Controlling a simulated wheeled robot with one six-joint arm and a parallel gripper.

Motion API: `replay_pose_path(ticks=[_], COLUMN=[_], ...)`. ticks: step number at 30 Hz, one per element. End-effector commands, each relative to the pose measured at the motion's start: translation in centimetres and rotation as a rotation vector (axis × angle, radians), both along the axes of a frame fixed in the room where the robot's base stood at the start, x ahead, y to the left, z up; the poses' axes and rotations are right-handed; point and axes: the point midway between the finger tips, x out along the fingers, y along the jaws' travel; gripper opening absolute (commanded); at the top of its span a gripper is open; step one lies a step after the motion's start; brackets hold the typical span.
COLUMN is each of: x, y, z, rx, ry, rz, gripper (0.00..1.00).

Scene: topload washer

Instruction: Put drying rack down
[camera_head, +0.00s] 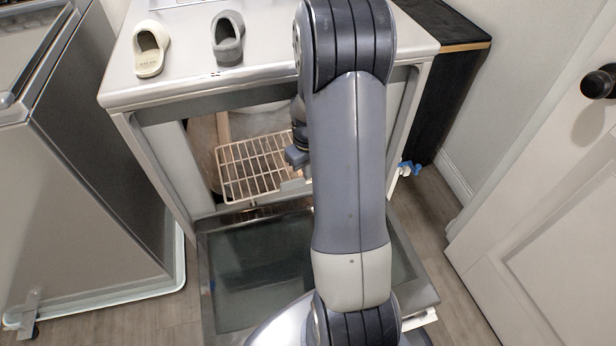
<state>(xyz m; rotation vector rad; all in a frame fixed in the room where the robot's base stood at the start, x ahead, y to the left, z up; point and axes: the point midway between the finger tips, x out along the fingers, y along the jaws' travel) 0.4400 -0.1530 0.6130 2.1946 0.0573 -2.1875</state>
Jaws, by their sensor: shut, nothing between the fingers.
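The drying rack (252,168), a cream wire grid, is at the front opening of the grey appliance (122,100). Its near edge is by the opening's lower lip, and its right end is hidden behind my arm. My gripper (297,156) is partly visible left of my arm, over the rack's right side. It is shut with nothing held. Its fingertips are mostly hidden, so I cannot tell whether they touch the rack.
The appliance's door (262,270) is folded down in front, partly covered by my arm. A cream slipper (150,48) and a grey slipper (228,38) lie on top. A grey cabinet (85,190) stands left, and a white door (545,200) is at right.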

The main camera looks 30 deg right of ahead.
Motion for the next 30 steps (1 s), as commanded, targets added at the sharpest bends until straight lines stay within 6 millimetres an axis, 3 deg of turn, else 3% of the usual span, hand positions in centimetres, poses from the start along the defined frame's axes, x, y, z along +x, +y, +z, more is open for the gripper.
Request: replay_pose_path(ticks=[14,21,30], x=[-0.2,3.2,3.9], y=[0.0,0.1,0.2], z=[-10.0,-9.4,-9.3], rx=[0.005,0.003,0.004], ry=[0.006,0.001,0.004], rz=[-0.007,-0.007,-0.008], gripper=[0.0,0.0,0.0])
